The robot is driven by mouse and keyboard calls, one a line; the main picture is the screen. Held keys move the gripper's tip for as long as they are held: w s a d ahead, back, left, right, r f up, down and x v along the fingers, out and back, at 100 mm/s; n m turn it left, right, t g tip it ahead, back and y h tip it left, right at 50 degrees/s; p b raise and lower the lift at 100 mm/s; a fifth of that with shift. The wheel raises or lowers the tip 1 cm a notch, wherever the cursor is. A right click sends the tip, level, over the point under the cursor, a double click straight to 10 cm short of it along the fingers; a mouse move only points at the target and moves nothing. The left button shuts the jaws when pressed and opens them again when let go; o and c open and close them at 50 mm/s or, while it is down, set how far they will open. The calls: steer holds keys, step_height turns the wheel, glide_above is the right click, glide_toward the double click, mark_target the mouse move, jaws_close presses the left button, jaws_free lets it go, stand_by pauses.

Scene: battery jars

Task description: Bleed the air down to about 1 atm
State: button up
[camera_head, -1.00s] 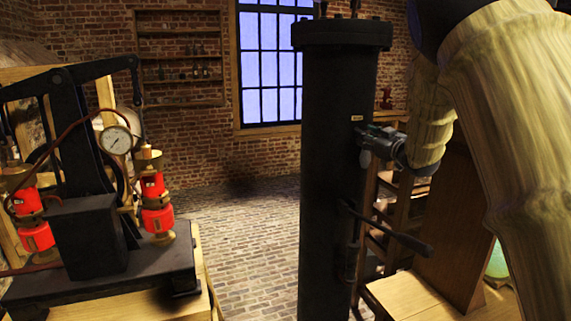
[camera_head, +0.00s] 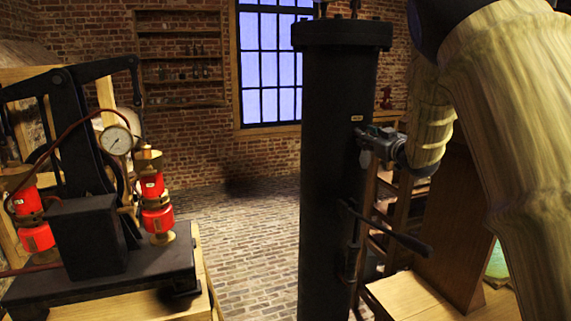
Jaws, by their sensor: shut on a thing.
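A tall black cylinder (camera_head: 325,190) stands upright in the middle, with a flanged top and a small brass label (camera_head: 357,118). My gripper (camera_head: 368,140) is at the cylinder's upper right side, shut on a small fitting there; the fingers hide most of the fitting, so its shape and setting cannot be told. A black lever (camera_head: 385,230) sticks out lower on the cylinder's right side. A round white pressure gauge (camera_head: 117,141) is on the pump at the left; its reading is too small to tell.
A black pump (camera_head: 90,240) with red cylinders (camera_head: 154,205) stands on a wooden bench at the left. A wooden stand (camera_head: 420,295) is at the lower right. The brick floor (camera_head: 250,225) between is clear. Shelves (camera_head: 180,60) and a window (camera_head: 268,65) are behind.

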steer(key=shift+r, duration=0.15)
steer(key=shift+r+m+p, duration=0.1)
steer(key=shift+m+p, duration=0.3)
steer(key=shift+p, duration=0.25)
steer(key=shift+d+m+p, duration=0.1)
steer(key=shift+m+p, duration=0.5)
steer(key=shift+p, duration=0.2)
steer(key=m+p, duration=0.3)
steer(key=shift+m+p, duration=0.3)
steer(key=shift+p, duration=0.1)
steer(key=shift+f+m+p, duration=0.2)
steer(key=shift+m+p, duration=0.25)
steer(key=shift+m, duration=0.25)
steer(key=o, duration=1.2)
